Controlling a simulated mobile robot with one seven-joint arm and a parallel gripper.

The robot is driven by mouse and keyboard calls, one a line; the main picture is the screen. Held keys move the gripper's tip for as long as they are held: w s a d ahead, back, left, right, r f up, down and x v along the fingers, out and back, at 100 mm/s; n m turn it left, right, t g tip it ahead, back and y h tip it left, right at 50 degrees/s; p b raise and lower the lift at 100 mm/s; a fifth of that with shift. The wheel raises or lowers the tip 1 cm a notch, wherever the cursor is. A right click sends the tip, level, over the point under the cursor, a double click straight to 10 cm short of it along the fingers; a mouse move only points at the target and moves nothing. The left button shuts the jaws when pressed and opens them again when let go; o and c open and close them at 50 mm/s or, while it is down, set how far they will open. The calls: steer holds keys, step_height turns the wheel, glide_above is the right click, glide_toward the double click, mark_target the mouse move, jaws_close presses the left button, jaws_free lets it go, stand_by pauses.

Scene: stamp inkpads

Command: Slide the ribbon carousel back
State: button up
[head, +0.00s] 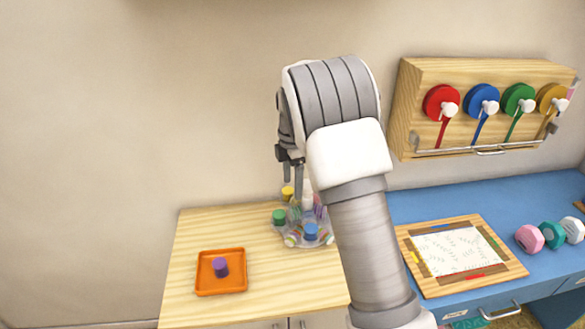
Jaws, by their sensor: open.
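A clear round carousel (301,243) stands on the wooden cabinet top, near its back right. It holds small colourful items, among them a green-topped one (279,216), a blue-topped one (311,231) and a yellow-topped one (287,192). My gripper (293,174) points down, open, over the carousel's back part in the picture. I cannot tell whether its fingers touch anything there. My arm hides the carousel's right side. A wooden wall rack (410,95) holds red, blue, green and yellow ribbon rolls at the upper right.
An orange tray (242,284) with a purple piece (220,267) sits front left on the cabinet top (185,245). A blue desk (420,205) on the right carries a framed board (505,262) and pink, green and white pieces. The cabinet top's front middle is clear.

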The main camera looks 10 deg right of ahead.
mark_target(293, 209)
step_height(293, 209, down, 11)
steer(key=shift+r, duration=0.15)
stand_by(0.4)
jaws_close()
stand_by(1.2)
